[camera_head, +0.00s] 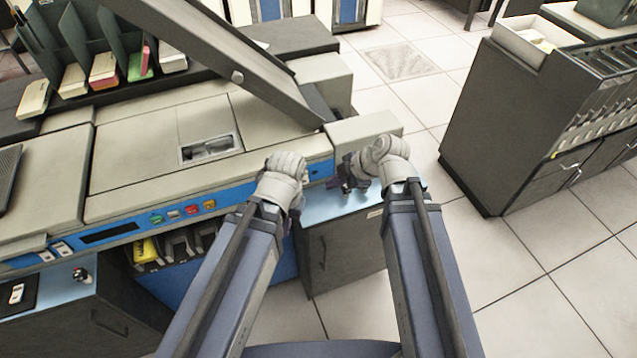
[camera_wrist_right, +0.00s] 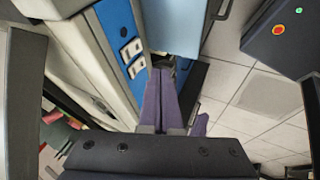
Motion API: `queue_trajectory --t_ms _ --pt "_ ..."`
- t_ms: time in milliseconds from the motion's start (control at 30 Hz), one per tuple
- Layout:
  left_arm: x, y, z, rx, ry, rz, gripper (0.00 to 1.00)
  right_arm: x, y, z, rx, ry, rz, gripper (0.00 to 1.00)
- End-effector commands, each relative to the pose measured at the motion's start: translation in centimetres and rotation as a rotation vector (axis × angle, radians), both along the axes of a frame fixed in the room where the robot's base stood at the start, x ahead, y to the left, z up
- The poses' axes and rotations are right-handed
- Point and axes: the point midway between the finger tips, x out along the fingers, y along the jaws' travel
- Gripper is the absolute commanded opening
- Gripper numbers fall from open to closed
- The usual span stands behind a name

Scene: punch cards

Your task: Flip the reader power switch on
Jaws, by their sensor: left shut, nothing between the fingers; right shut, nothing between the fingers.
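The card reader is a grey machine (camera_head: 150,165) with a blue front strip (camera_head: 235,193). Two white rocker switches show at the strip's left end, a left one (camera_head: 46,255) and a right one (camera_head: 62,248). The right wrist view shows two white rockers, an upper (camera_wrist_right: 131,50) and a lower (camera_wrist_right: 137,67), on a blue panel. I cannot tell which is the power switch or its position. My right gripper (camera_head: 347,177) is shut and empty by the strip's right end; its purple fingers (camera_wrist_right: 162,88) reach near the rockers, apparently apart. My left gripper (camera_head: 297,200) is shut, mostly hidden behind its wrist.
Coloured buttons (camera_head: 182,211) sit mid-strip. A raised dark lid (camera_head: 220,55) slopes over the reader. A blue-topped cabinet (camera_head: 335,206) stands under my right gripper. A dark card cabinet (camera_head: 510,120) stands at right, with open tiled floor (camera_head: 420,100) between.

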Motion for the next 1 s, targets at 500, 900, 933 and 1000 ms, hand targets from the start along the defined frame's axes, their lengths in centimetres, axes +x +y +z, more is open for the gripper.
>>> queue_trajectory --t_ms 500,900,933,1000 --pt "0.0 0.0 -7.3 0.0 0.0 0.0 0.0 2.6 3.9 -7.3 -0.001 -0.001 0.003 0.0" --pt "0.0 0.0 -8.5 0.0 0.0 -0.001 0.0 6.3 5.7 -8.5 0.0 0.001 0.0 0.0" --pt "0.0 0.0 -8.5 0.0 0.0 -0.001 0.0 6.5 5.7 -8.5 0.0 0.001 0.0 0.0" --pt "0.0 0.0 -8.5 0.0 0.0 -0.001 0.0 6.7 5.8 -8.5 0.0 0.001 0.0 0.0"
